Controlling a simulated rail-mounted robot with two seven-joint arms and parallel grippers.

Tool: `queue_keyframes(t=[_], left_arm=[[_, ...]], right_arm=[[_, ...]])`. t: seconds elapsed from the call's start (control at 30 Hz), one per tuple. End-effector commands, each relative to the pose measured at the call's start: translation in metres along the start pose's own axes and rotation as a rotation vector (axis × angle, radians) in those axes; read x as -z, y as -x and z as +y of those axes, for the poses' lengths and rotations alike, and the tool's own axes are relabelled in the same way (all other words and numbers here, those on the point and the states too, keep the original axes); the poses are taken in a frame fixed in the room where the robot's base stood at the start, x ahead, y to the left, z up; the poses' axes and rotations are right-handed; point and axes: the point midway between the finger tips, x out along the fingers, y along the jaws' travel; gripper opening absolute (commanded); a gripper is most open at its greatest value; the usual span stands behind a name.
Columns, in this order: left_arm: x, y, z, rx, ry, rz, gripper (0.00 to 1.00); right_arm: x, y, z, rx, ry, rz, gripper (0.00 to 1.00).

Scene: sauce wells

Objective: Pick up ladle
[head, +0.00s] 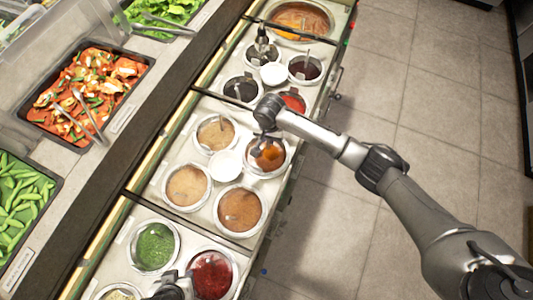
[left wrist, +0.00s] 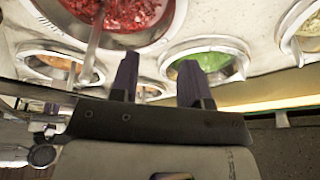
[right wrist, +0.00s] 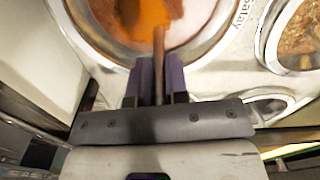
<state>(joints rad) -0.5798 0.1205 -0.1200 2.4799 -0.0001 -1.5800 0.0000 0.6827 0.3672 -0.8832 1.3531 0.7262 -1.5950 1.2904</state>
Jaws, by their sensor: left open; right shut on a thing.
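My right gripper (head: 266,138) is above a round well of orange-brown sauce (head: 271,158) in the head view. In the right wrist view its fingers (right wrist: 159,82) are shut on the brown handle of a ladle (right wrist: 158,48). The handle reaches up into the orange sauce (right wrist: 152,20), and the ladle's bowl is hidden. My left gripper (head: 172,285) is low in the head view, by the red sauce well (head: 212,274). In the left wrist view its fingers (left wrist: 158,85) are apart with nothing between them.
A green sauce well (head: 155,246) and several brown ones share the counter. A white bowl (head: 226,164) sits between wells. Another ladle handle (left wrist: 95,38) stands in the red sauce. Food trays (head: 85,88) line the left; open floor (head: 400,110) lies right.

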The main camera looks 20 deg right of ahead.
Motion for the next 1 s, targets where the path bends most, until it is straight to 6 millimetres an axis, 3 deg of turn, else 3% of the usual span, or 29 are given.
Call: queue_keyframes(t=[0.17,0.5,0.7,1.0], left_arm=[[0.001,0.003,0.002,-0.005,0.007,0.001,0.43],[0.005,0.015,0.001,-0.004,0.005,0.001,0.43],[0.006,0.019,-0.001,0.001,-0.001,0.0,0.43],[0.006,0.02,-0.003,0.005,-0.006,0.0,0.43]], right_arm=[[0.0,0.009,0.0,0.001,0.0,0.001,0.0],[0.001,0.066,-0.001,0.003,0.001,0.001,0.0],[0.0,0.09,-0.001,0.002,0.0,0.0,0.0],[0.0,0.101,-0.001,0.0,0.0,-0.001,0.0]])
